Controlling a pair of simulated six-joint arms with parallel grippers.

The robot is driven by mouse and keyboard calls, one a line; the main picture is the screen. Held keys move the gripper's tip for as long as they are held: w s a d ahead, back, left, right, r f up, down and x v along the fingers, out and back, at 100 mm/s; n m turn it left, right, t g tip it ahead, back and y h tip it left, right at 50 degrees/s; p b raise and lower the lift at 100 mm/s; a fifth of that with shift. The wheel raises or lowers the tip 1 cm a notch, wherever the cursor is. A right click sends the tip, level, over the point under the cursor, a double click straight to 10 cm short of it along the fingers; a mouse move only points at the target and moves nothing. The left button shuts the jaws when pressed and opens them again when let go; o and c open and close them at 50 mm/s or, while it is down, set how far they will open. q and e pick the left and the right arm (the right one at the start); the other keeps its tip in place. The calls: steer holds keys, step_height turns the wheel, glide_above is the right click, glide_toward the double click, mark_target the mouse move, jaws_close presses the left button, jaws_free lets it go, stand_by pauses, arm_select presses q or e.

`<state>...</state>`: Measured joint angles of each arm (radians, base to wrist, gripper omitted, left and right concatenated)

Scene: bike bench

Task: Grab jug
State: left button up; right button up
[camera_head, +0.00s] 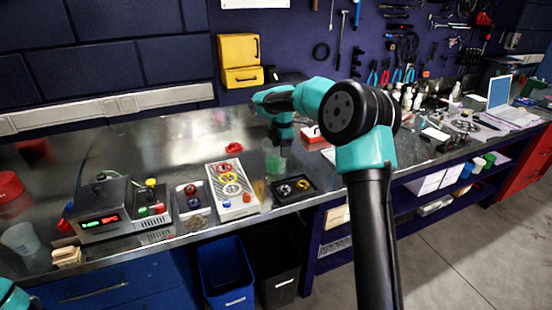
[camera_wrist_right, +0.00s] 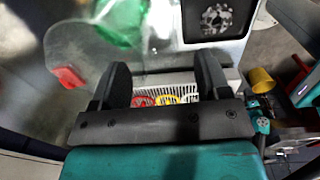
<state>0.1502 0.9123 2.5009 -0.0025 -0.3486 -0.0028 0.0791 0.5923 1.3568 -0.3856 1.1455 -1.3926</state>
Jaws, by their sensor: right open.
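A clear jug with green in it (camera_head: 275,162) appears to stand on the steel bench, just below my right gripper (camera_head: 282,150); its outline is faint and partly hidden by the gripper. In the right wrist view the green see-through shape (camera_wrist_right: 122,20) is at the top left, beyond the fingers. My right gripper (camera_wrist_right: 163,75) is open, its two dark fingers apart with nothing held between them. Part of my left arm shows at the bottom left corner of the head view; its gripper is out of view.
A white tray with coloured rings (camera_head: 233,190) and a black tray with metal parts (camera_head: 293,188) lie near the bench's front edge. A red item (camera_head: 234,148) lies behind. A boxy device (camera_head: 100,205) and a clear cup (camera_head: 22,240) stand left. Blue (camera_head: 225,272) and black bins stand below.

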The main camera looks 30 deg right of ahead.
mark_target(276, 157)
steer(key=shift+a+f, duration=0.15)
steer(key=shift+f, duration=2.45)
steer(key=shift+c, duration=0.2)
steer(key=c, duration=1.2)
